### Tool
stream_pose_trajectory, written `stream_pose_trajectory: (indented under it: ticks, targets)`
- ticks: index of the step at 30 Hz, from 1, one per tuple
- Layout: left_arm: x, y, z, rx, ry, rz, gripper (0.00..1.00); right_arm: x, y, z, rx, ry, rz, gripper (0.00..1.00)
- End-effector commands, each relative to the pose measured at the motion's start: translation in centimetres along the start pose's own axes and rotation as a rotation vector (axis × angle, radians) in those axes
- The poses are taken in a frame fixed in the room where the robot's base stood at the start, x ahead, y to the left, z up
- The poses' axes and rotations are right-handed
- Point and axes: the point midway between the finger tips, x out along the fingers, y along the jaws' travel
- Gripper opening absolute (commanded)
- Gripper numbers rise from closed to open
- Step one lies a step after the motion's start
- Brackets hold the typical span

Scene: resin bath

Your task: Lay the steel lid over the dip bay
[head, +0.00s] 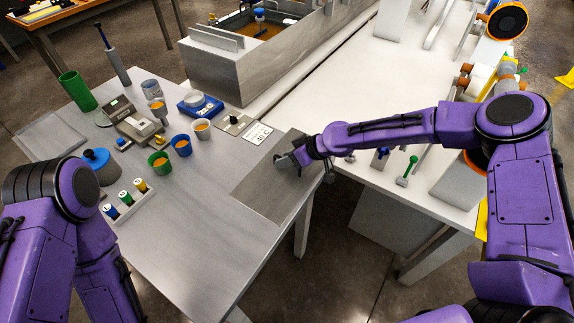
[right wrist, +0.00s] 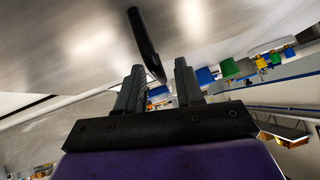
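The steel lid (head: 262,192) appears as a flat grey sheet at the right edge of the grey table. The dip bay (head: 212,68) is a steel tank at the back, with orange resin visible inside. My right gripper (head: 291,160) is over the lid's far right part. In the right wrist view, a dark bar-shaped handle (right wrist: 144,42) stands out from a steel surface. The fingers of my right gripper (right wrist: 158,82) are apart, with the handle's end near the gap between them. I cannot tell whether they touch it. My left gripper is out of view.
Cups of orange resin (head: 182,146), a grey device (head: 137,125) and a rack of small bottles (head: 124,198) stand on the table's left and middle. A green cup (head: 77,91) stands farther left. A white bench (head: 335,85) lies right of the tank. The table's front is clear.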

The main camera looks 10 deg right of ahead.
Motion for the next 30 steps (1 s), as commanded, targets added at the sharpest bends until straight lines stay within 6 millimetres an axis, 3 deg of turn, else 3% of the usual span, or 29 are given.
stream_pose_trajectory:
  ticks: [3,9,13,24,30]
  targets:
    - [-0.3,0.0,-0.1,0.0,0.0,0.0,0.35,1.1,0.0,-0.1,0.0,0.0,0.0,0.37]
    - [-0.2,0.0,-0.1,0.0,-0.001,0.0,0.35,1.3,0.0,0.0,0.0,0.001,0.0,0.37]
    - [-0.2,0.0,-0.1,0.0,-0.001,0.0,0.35,1.3,0.0,0.0,0.0,0.001,0.0,0.0]
    - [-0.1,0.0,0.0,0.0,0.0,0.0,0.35,1.2,0.0,-0.1,0.0,0.002,0.001,0.0]
    - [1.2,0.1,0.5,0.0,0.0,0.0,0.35,0.1,-0.3,-1.4,-0.004,0.005,0.002,0.0]
